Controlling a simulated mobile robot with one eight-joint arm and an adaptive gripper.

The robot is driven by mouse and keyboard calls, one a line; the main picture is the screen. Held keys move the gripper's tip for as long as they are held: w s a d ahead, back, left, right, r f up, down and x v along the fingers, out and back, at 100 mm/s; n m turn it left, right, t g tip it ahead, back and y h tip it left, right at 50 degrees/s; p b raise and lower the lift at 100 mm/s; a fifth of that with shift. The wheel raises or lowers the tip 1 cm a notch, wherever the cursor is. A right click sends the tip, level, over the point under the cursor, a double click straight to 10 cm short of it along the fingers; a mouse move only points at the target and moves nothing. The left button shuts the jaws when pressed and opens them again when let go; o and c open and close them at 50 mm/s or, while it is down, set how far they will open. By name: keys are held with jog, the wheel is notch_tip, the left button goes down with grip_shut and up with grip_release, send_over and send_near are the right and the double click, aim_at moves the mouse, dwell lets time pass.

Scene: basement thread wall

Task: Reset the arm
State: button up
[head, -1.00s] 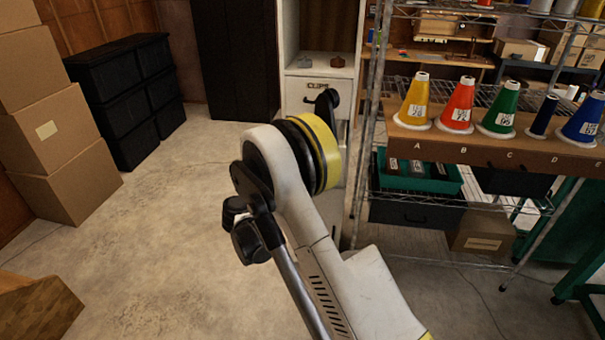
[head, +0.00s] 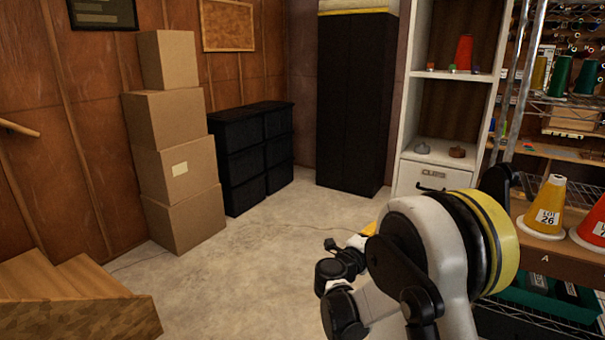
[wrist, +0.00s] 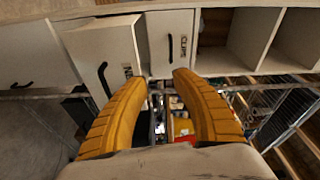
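My gripper (wrist: 158,80) shows in the wrist view as two curved yellow fingers. Their tips are apart, with a gap between them and nothing held. Beyond the tips are white cabinet fronts with black handles, one drawer (wrist: 172,42) labelled CLIPS. In the head view my white arm with black and yellow rings is at the lower right, bent, in front of the white cabinet and shelf rack. My fingers cannot be made out clearly there.
A wire rack (head: 515,95) with a yellow cone (head: 549,205) on a shelf stands close at right. A white cabinet (head: 408,150) stands behind my arm. Stacked cardboard boxes (head: 180,165), black drawers (head: 240,165) and wooden steps (head: 75,295) are at left. The floor between is clear.

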jog(key=a+r+n+t+y, duration=0.4)
jog(key=r+n+t, duration=0.15)
jog(key=r, duration=0.75)
jog(key=s+a+r+n+t+y, duration=0.1)
jog(key=s+a+r+n+y, duration=0.4)
jog(key=a+r+n+y, duration=0.45)
jog(key=s+a+f+n+g+y, duration=0.1)
jog(key=s+f+n+g+y, duration=0.3)
jog(key=s+f+n, duration=0.65)
jog(key=s+d+f+g+h, duration=0.1)
jog(key=s+d+f+g, duration=0.1)
jog(key=s, duration=0.5)
jog(key=s+d+f+g+h, duration=0.2)
jog(key=s+f+g, duration=0.1)
jog(key=s+f, duration=0.2)
jog(key=s+d+f+g+h, duration=0.1)
jog(key=s+d+f+g, duration=0.2)
jog(key=s, duration=0.6)
jog(key=shift+s+f+h, duration=0.3)
jog(key=shift+f+h, duration=0.05)
jog(key=shift+f, duration=0.35)
jog(key=shift+d, duration=0.1)
